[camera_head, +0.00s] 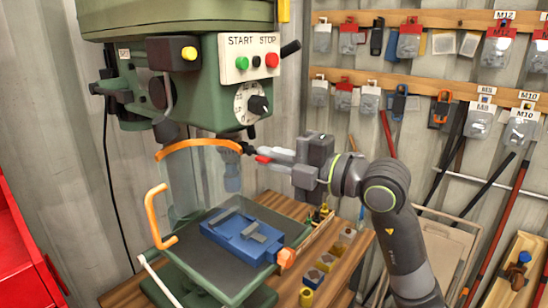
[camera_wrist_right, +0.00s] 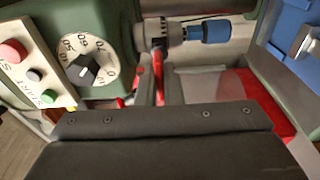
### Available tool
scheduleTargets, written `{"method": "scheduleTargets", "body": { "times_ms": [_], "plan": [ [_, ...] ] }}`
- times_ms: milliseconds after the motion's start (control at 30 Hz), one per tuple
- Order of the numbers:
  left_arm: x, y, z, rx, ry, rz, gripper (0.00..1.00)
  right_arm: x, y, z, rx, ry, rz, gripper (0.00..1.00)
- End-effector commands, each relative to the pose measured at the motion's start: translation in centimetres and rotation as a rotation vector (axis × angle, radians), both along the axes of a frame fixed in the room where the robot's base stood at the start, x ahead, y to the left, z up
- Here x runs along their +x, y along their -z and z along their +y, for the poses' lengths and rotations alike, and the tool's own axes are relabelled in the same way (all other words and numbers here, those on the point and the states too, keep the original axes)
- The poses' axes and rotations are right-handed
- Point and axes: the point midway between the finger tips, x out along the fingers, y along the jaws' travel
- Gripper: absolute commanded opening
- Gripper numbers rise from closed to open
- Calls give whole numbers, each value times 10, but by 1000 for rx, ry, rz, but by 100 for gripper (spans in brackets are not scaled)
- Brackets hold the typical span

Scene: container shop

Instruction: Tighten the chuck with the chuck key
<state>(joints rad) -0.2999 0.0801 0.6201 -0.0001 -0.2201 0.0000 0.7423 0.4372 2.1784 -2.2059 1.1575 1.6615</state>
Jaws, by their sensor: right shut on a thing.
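The chuck (camera_wrist_right: 175,36) of the green drill press shows in the right wrist view as a grey cylinder with a blue part (camera_wrist_right: 212,31) at its end. In the head view the chuck (camera_head: 232,174) is partly seen through the clear guard. My right gripper (camera_head: 266,155) is shut on the chuck key, whose red handle (camera_wrist_right: 158,72) lies between the fingers. The key's dark head is right at the side of the chuck; I cannot tell whether it is seated in a hole. My left gripper is not in view.
The clear guard (camera_head: 185,185) with an orange rim and handle stands left of the chuck. Below is a blue vise (camera_head: 243,236) on the drill table. A wooden bench (camera_head: 332,252) with small bins is to the right. Tools hang on the back wall.

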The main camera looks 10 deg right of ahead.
Motion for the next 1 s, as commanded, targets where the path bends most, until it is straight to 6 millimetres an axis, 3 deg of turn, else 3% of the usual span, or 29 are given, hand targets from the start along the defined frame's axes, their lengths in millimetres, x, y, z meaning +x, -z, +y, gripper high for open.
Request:
{"method": "scheduleTargets", "body": {
  "times_ms": [467,1000],
  "plan": [
    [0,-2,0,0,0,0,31,2,0,2,4,0,2,0],
    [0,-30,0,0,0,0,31,2,-3,2,133,0,104,0]
  ]
}}
